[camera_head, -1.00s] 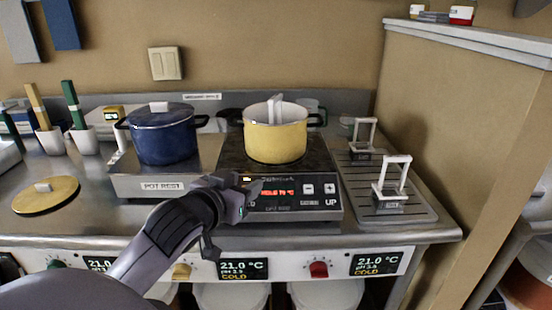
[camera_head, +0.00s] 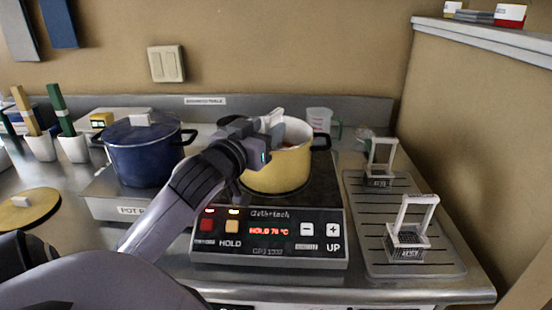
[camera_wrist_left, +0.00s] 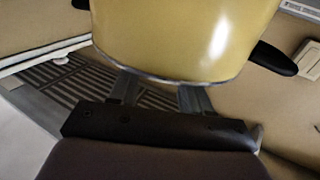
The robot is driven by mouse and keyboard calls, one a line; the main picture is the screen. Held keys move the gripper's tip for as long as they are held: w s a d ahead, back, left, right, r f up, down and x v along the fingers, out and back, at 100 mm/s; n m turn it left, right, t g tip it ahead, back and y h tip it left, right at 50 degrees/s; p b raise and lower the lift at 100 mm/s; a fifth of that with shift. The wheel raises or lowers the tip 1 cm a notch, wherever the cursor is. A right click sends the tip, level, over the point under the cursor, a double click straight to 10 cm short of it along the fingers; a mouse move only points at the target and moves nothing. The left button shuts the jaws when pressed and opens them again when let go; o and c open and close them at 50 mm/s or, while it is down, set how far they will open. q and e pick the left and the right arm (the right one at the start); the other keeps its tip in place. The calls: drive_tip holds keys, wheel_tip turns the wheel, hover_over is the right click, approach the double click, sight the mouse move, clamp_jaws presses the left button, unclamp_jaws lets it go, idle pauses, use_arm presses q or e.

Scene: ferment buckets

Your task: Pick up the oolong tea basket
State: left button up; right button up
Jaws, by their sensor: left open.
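Two small wire baskets with tall white handles stand on the slatted drip tray (camera_head: 385,262) at the right. The rear basket (camera_head: 379,180) and the front basket (camera_head: 408,240) carry dark labels too small to read, so I cannot tell which is oolong. My left gripper (camera_head: 266,136) is at the left side of the yellow pot (camera_head: 275,178), partly covering it. In the left wrist view my gripper (camera_wrist_left: 160,92) has its fingers apart and empty, with the yellow pot (camera_wrist_left: 180,40) close in front. My right gripper is not in view.
A white piece (camera_head: 275,118) sticks up from the yellow pot, which stands on the cooker (camera_head: 270,248). A blue lidded pot (camera_head: 146,155) stands on the pot rest at left. A measuring cup (camera_head: 319,120) is behind. A tan wall (camera_head: 465,150) bounds the right.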

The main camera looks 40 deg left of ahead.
sight(274, 112)
use_arm(q)
drive_tip(key=x, duration=0.3)
drive_tip(key=r+p+x, duration=0.1)
drive_tip(key=shift+w+a, duration=0.2)
drive_tip(key=shift+a, duration=0.25)
drive_tip(key=shift+w+a+f, duration=0.1)
drive_tip(key=shift+w, duration=0.35)
clamp_jaws()
